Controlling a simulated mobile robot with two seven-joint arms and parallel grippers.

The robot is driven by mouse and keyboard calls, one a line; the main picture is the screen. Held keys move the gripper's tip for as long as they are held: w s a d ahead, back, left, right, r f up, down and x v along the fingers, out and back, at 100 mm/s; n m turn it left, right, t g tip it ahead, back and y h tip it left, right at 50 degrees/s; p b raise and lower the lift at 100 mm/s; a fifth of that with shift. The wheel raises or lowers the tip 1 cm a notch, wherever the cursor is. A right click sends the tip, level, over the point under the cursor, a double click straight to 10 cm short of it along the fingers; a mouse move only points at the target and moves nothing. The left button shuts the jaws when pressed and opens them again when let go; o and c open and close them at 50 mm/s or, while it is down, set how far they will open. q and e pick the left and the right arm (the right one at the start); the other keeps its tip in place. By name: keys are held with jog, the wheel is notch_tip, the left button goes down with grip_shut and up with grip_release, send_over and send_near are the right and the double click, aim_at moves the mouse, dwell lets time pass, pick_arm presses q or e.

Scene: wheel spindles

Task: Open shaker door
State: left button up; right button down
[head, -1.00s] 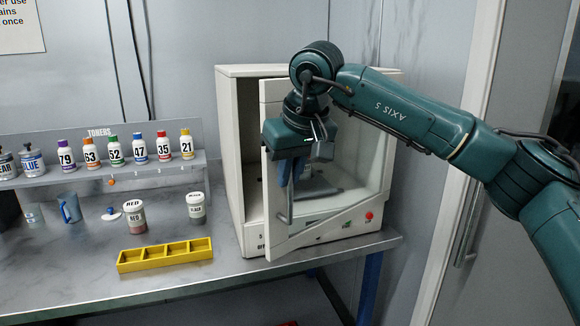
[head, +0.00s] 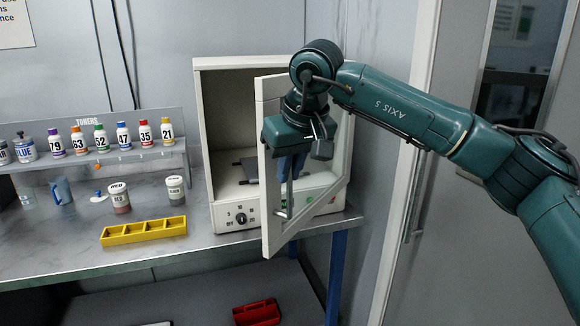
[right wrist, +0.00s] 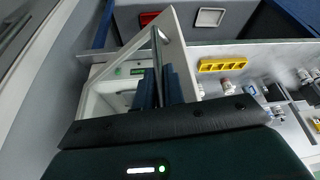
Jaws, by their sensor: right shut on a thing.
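The shaker (head: 223,64) is a white box-shaped cabinet on the bench, with a control dial on its lower front. Its framed door (head: 270,242) stands well ajar, swung out toward me, and the inside shows on the left. My right gripper (head: 287,178) is shut on the door's vertical bar handle (head: 290,200). In the right wrist view the handle (right wrist: 157,48) runs between the blue fingers (right wrist: 158,88). The fingertips are partly hidden by the gripper body in the head view. My left gripper is not in view.
A yellow divided tray (head: 144,231) lies left of the shaker. Labelled toner bottles (head: 123,136) stand on a rack behind, with RED (head: 119,197) and BLACK (head: 176,189) jars before it. A red bin (head: 256,313) sits below the bench.

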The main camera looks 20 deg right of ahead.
jog(key=shift+d, duration=0.2)
jog(key=shift+r, duration=0.1)
jog(key=c, duration=1.5)
grip_release()
jog(key=v, duration=1.3)
jog(key=shift+s+b, duration=0.15)
jog(key=shift+b, duration=0.2)
